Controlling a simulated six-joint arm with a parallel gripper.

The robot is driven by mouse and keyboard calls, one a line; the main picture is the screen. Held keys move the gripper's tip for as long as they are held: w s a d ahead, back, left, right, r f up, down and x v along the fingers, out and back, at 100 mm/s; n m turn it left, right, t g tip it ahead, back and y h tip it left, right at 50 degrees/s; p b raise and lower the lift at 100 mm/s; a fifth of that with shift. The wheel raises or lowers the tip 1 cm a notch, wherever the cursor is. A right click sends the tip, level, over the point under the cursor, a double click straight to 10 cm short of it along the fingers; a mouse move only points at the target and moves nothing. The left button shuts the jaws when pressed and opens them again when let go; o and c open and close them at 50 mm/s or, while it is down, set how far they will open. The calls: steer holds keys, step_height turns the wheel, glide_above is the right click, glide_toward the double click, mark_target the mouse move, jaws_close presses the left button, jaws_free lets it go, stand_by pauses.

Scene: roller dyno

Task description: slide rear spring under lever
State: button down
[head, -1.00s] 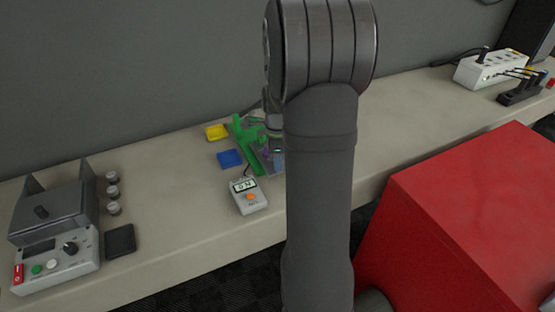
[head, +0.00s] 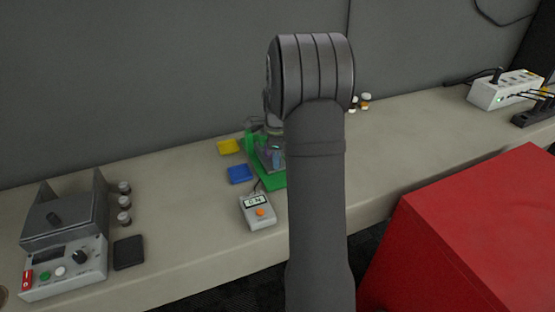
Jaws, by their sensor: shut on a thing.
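The green dyno frame (head: 273,181) stands on the bench near the middle of the head view, partly behind my arm. My gripper (head: 276,150) is at the frame, small and mostly hidden by my own arm. A small blue and purple part (head: 276,158) shows at the gripper's tip, inside the green frame. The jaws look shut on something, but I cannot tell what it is. The rear spring and the lever cannot be made out.
A yellow tray (head: 229,147) and a blue tray (head: 240,174) lie left of the frame. A meter (head: 257,211) with a display stands in front. A grey control box (head: 65,240) is at far left, a red cabinet (head: 475,235) at right.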

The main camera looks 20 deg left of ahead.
steer(key=c, duration=1.3)
jaws_free()
step_height(320, 180, up, 18)
steer(key=shift+f, duration=0.25)
steer(key=shift+f, duration=0.15)
step_height(320, 180, down, 17)
steer(key=shift+f, duration=0.15)
steer(key=shift+s+d, duration=0.1)
